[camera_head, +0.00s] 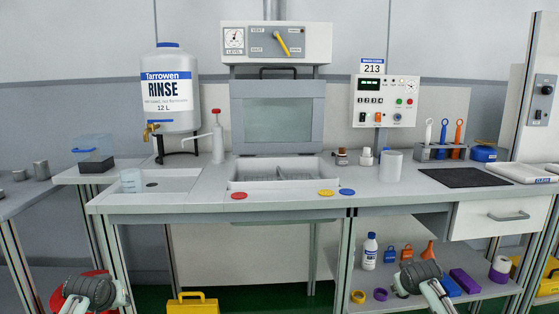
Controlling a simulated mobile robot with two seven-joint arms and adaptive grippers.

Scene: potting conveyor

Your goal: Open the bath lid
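The bath (243,186), a pale rectangular basin set into the middle of the bench, shows its open inside with a divider. The grey bath lid (235,112) stands upright behind it, with a pale greenish panel and a dark handle (278,68) at its top edge. My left gripper (88,288) is low at the bottom left, well away from the bath. My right gripper (416,272) is low at the bottom right, in front of the lower shelf. Neither gripper touches the lid, and their fingers cannot be made out.
Red (239,195), yellow (326,193) and blue (347,191) discs lie along the bench front. A rinse tank (170,90) and red-topped pump (217,138) stand left of the bath. A white cylinder (391,166) stands right. A control panel (296,42) hangs above the lid.

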